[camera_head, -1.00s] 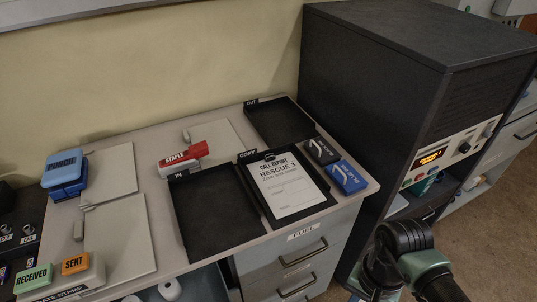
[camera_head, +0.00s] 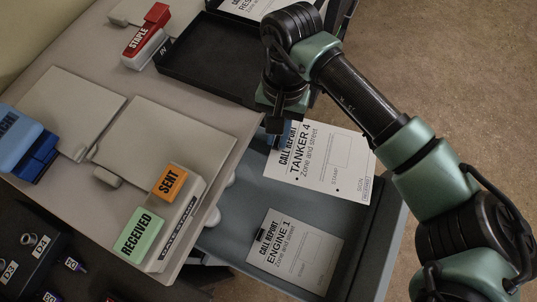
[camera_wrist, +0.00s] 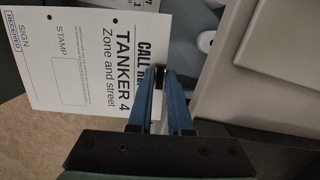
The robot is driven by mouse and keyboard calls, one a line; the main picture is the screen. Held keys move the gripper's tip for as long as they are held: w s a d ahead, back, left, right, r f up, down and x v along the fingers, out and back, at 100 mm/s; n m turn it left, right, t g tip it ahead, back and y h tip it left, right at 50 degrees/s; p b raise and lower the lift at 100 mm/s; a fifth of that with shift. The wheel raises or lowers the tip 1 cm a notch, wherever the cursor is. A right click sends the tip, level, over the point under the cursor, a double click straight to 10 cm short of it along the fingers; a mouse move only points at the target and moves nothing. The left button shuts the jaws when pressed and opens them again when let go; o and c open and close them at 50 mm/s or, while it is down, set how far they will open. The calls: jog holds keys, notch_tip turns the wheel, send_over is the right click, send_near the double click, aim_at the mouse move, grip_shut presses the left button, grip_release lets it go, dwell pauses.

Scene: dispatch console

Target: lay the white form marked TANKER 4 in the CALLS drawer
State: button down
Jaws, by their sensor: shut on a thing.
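The white TANKER 4 form (camera_head: 335,165) is pinched at its headed edge by my gripper (camera_head: 277,130), whose blue fingers are shut on it. In the wrist view the form (camera_wrist: 80,60) reaches left from the fingers (camera_wrist: 160,85), with a RECEIVED mark in its corner. An open grey drawer (camera_head: 228,238) lies under the form in the head view; no drawer label shows. A white ENGINE 1 form (camera_head: 295,255) with a black clip lies in it. How high the TANKER 4 form is above the drawer, I cannot tell.
The desk edge (camera_head: 215,190) borders the drawer on the left. Open floor (camera_head: 460,60) lies at right.

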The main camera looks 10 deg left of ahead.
jog(key=shift+a+f+m+b, duration=0.2)
jog(key=shift+f+m+b, duration=0.1)
jog(key=shift+f+b, duration=0.7)
jog(key=d+f+m+b, duration=0.1)
jog(key=b, duration=0.1)
jog(key=shift+b, duration=0.35)
notch_tip(320, 180, down, 13)
jog(key=shift+s+a+r+b, duration=0.1)
jog(key=shift+b, duration=0.45)
jog(key=shift+f+b, duration=0.35)
jog(key=shift+f, duration=1.95)
jog(key=shift+f, duration=0.2)
jog(key=c, duration=0.9)
grip_release()
jog(key=shift+o, duration=0.3)
jog(key=shift+r, duration=0.15)
